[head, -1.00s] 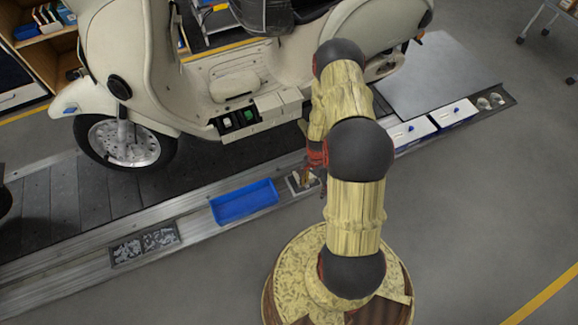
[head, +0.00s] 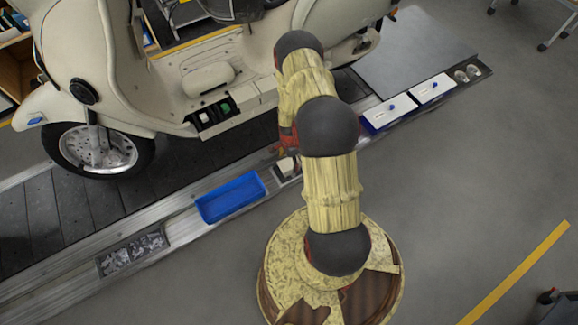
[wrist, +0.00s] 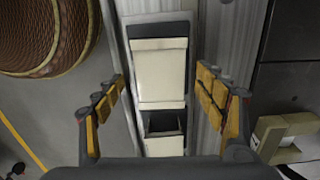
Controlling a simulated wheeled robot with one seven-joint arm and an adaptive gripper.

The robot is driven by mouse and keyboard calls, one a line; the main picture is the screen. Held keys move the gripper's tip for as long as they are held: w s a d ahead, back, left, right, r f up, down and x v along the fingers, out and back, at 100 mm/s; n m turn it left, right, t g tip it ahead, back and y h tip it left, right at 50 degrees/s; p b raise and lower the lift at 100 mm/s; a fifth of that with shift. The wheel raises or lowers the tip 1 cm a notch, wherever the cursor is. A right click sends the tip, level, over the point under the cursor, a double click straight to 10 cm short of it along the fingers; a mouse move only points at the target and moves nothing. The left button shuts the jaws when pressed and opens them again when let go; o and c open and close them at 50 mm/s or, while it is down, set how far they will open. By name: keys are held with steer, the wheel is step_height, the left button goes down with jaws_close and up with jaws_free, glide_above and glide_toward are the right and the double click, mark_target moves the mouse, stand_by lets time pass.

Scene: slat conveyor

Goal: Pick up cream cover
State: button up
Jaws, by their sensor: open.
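The cream cover (wrist: 160,75) is a pale panel in a narrow dark-edged holder in the wrist view, with a dark opening and another cream surface (wrist: 164,146) below it. In the head view a small cream piece (head: 286,166) shows in the holder on the conveyor edge, just right of the blue tray. My gripper (wrist: 161,85) is open and empty, one finger on each side of the cream cover. The fingers look apart from it; their height above it is hard to judge. In the head view my arm hides most of my gripper.
The blue tray (head: 231,197) lies left of the holder. White boxes with blue trim (head: 389,112) stand to the right along the edge. A cream scooter (head: 205,75) stands on the conveyor behind. A bin of small parts (head: 132,252) sits at the left.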

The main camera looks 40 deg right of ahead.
mark_target(289, 163)
step_height(289, 163, down, 3)
steer(key=shift+f+b, duration=0.1)
steer(key=shift+b, duration=0.4)
steer(key=c, duration=0.3)
steer(key=c, duration=1)
